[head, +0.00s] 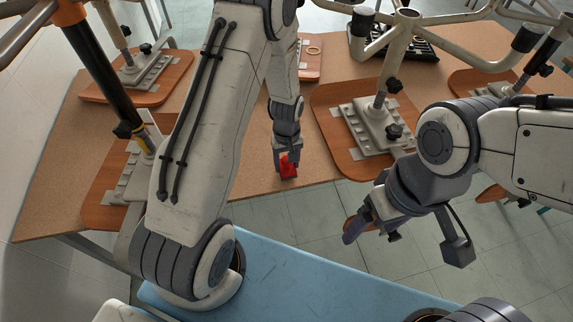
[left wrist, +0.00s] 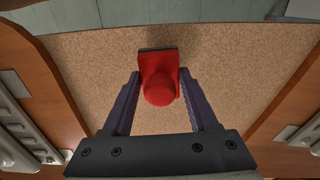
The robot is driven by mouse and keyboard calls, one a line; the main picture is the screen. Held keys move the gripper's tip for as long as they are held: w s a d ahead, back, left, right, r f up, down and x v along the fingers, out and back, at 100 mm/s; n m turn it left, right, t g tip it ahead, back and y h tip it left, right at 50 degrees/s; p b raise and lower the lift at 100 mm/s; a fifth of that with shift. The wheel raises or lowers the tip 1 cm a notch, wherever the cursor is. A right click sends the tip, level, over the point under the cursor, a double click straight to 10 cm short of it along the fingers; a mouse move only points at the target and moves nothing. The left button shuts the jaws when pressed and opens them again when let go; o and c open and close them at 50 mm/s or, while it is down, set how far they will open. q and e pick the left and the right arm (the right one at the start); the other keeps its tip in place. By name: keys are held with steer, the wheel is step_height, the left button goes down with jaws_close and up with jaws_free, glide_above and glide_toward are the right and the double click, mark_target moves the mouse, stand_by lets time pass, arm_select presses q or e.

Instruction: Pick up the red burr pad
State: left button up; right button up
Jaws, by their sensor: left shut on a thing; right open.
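The red burr pad (head: 288,168) is at the front edge of the brown table in the head view. In the left wrist view the red burr pad (left wrist: 159,72) shows a red block with a round red knob and a dark strip along its far edge. My left gripper (head: 287,158) points down over it and is shut on it, one finger at each side. It also shows in the left wrist view (left wrist: 158,92). I cannot tell whether the pad touches the table. My right gripper (head: 366,222) is open and empty, over the floor in front of the table.
The cork-brown table (head: 240,150) carries several upturned wooden chair seats, including one to the right (head: 330,115) and one to the left (head: 100,195). Metal chair legs (head: 397,50) rise above it. A black tray (head: 425,47) lies at the back. Bare table surrounds the pad.

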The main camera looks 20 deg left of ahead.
arm_select(q)
steer(key=r, duration=0.3)
steer(key=shift+d+r+b, duration=0.3)
steer(key=shift+r+b, duration=0.05)
steer(key=shift+b, duration=0.05)
steer(key=s+d+r+b, duration=0.1)
steer(key=s+d+r, duration=0.3)
steer(key=d, duration=0.6)
step_height(320, 180, up, 3)
steer(key=shift+s+d+f, duration=0.15)
steer(key=shift+f, duration=0.05)
